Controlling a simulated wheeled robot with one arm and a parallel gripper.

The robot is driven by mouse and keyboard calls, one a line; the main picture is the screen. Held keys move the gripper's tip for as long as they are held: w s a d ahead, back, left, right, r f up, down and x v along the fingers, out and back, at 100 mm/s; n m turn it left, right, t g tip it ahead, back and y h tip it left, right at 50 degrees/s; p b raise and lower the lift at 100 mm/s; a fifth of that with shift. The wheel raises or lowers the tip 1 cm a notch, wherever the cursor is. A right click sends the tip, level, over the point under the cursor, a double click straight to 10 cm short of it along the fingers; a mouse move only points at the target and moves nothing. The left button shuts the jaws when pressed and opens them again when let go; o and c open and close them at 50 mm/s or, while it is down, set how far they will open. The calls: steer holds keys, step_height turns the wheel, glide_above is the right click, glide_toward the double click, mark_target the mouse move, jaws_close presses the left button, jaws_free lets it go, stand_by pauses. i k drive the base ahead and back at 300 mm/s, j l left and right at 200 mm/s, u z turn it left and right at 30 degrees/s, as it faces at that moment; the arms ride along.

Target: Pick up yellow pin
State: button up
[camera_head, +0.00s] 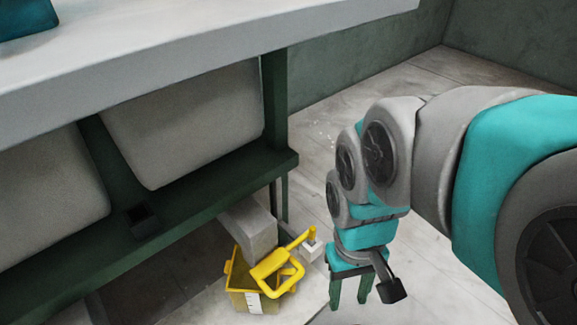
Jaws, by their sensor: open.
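A yellow pin (287,280) with a looped handle and a bar slanting up to the right lies at the lower middle of the head view. It rests in or over a small yellow bin (233,274); the exact contact cannot be told. My gripper (350,300) points down to the right of the pin, its two dark green fingers apart and nothing seen between them. It looks apart from the pin. The lower part of the bin's contents is hidden by the pin.
A dark green frame (278,100) with a pale top (180,55) and large pale blocks (185,120) fills the left. A grey block (250,225) stands just behind the bin. A green wall (350,60) is at the back. Bare floor (440,75) lies at the upper right.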

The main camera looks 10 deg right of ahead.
mark_target(311, 240)
steer(key=u, duration=0.8)
steer(key=k+j+z, duration=0.25)
steer(key=k+j, duration=0.2)
steer(key=k+j+z, duration=0.2)
steer(key=k+j, duration=0.15)
steer(key=k, duration=0.2)
